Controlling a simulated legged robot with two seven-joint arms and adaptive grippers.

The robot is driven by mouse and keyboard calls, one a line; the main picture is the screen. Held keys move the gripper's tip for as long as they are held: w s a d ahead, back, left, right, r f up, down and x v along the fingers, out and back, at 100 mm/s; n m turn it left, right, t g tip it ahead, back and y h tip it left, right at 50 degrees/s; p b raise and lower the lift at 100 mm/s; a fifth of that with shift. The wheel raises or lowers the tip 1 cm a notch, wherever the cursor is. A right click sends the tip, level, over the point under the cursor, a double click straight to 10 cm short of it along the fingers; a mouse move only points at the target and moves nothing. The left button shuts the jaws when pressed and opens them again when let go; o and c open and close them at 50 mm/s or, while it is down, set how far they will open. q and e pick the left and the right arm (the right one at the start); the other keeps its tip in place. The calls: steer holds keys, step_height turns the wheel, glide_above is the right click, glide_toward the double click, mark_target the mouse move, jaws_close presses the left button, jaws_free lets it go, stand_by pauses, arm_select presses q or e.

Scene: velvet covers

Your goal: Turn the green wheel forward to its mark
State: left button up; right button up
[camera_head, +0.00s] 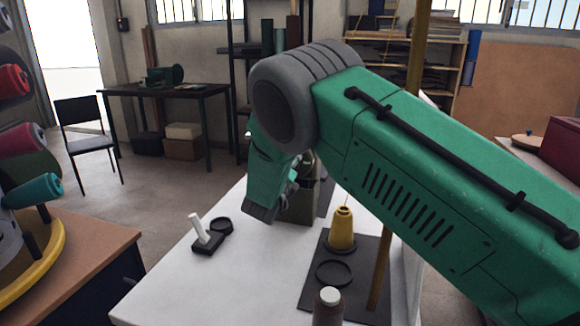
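My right arm comes in from the right, close to the camera, and covers much of the middle of the view. Its far end bends down past a grey joint to the white table (181,285). The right gripper (263,212) is at or near that lower end, beside an olive-grey block-like body (300,208). I cannot make out its fingers, nor whether it touches that body. I cannot make out the green wheel or its mark; the arm may be hiding them. My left gripper is not in view.
A yellow thread cone (342,230) stands on a dark mat (312,292) near a wooden post. A spool rack (40,270) stands further left. The table's front left is clear.

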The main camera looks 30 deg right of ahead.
steer(key=shift+s+f, duration=0.1)
steer(key=shift+f, duration=0.3)
stand_by(0.4)
steer(key=o, duration=1.1)
steer(key=shift+o, duration=0.2)
steer(key=shift+r, duration=0.15)
steer(key=shift+a+r, duration=0.1)
steer(key=shift+s+a, duration=0.1)
steer(key=shift+a, duration=0.1)
steer(key=v, duration=1.1)
steer(key=shift+s, duration=0.15)
steer(key=shift+a, duration=0.15)
